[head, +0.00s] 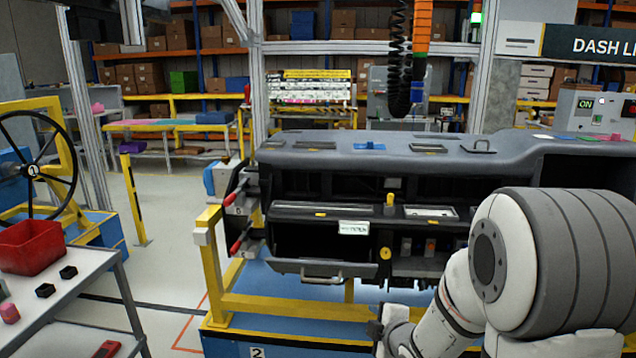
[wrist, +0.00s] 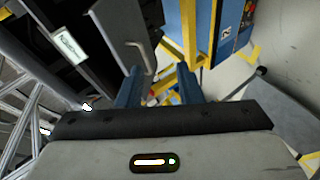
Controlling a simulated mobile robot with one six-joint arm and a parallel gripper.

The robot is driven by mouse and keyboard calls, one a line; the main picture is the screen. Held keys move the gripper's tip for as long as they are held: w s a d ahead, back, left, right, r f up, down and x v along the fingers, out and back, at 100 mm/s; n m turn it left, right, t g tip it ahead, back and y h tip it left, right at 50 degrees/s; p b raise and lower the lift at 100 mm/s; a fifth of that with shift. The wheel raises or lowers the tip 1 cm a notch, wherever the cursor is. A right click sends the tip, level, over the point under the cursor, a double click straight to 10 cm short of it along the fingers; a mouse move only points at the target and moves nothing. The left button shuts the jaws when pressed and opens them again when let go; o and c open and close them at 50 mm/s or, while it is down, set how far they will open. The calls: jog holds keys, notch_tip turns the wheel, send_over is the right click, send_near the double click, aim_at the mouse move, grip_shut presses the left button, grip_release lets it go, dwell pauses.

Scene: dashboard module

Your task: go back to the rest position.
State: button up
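My gripper (wrist: 158,80) shows two blue fingers set well apart in the wrist view, with nothing between them. In the head view my arm fills the lower right and its far end is low in front of the dashboard module; the fingers cannot be made out there. The dark grey dashboard module (head: 400,152) sits on a yellow and blue stand. Its lower panel with a metal handle (head: 335,273) hangs out at the front. That panel and handle (wrist: 140,45) also show just beyond the fingers in the wrist view, apart from them.
The yellow stand frame (head: 270,303) runs below the module, close to my arm. A grey cart (head: 75,290) with a red bin (head: 30,247) and small dark parts stands at the left. A steering wheel (head: 35,170) is behind it. Floor between cart and stand is free.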

jog(key=s+d+r+m+g+h+p, duration=0.3)
jog(key=s+d+r+m+g+h, duration=0.1)
jog(key=s+r+m, duration=0.45)
jog(key=s+a+r+m+g+p, duration=0.1)
jog(key=s+m, duration=0.3)
jog(key=s, duration=0.4)
jog(key=s+r+m+g+p, duration=0.1)
jog(key=s+r+m+g, duration=0.3)
jog(key=s, duration=0.4)
jog(key=shift+s+a+r+m+y+p, duration=0.15)
jog(key=shift+a+r+m+y+p, duration=0.2)
jog(key=shift+m, duration=0.2)
jog(key=shift+f, duration=0.1)
